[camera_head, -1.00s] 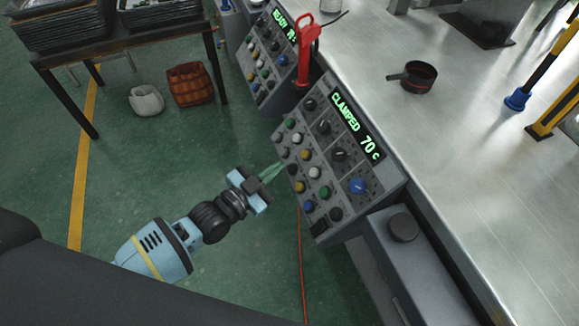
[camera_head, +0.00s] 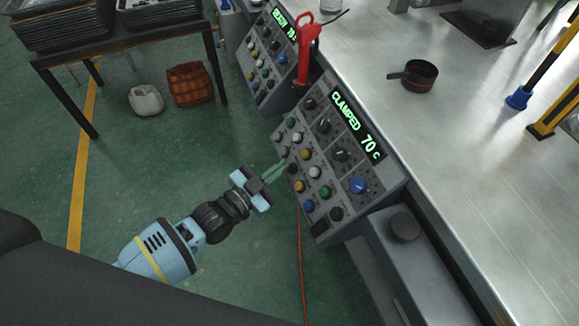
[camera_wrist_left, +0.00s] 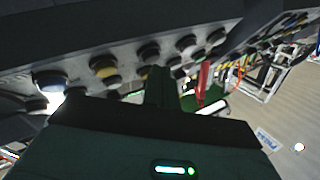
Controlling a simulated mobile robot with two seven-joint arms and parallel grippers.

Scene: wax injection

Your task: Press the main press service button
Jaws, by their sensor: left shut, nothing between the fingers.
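The near control panel (camera_head: 371,186) stands tilted at the table's edge, with several coloured knobs and buttons and a green display (camera_head: 356,124) reading CLAMPED 70 C. I cannot tell which button is the main press service button. My left gripper (camera_head: 282,166) is shut and empty, its green fingertips at the panel's left edge by the dark buttons. I cannot tell whether they touch one. My right gripper is not in view.
A second control panel (camera_head: 262,66) stands farther back, with a red-handled tool (camera_head: 307,48) beside it. A dark pan (camera_head: 418,76) sits on the metal table (camera_head: 463,135). A red cable (camera_head: 300,262) hangs below the near panel.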

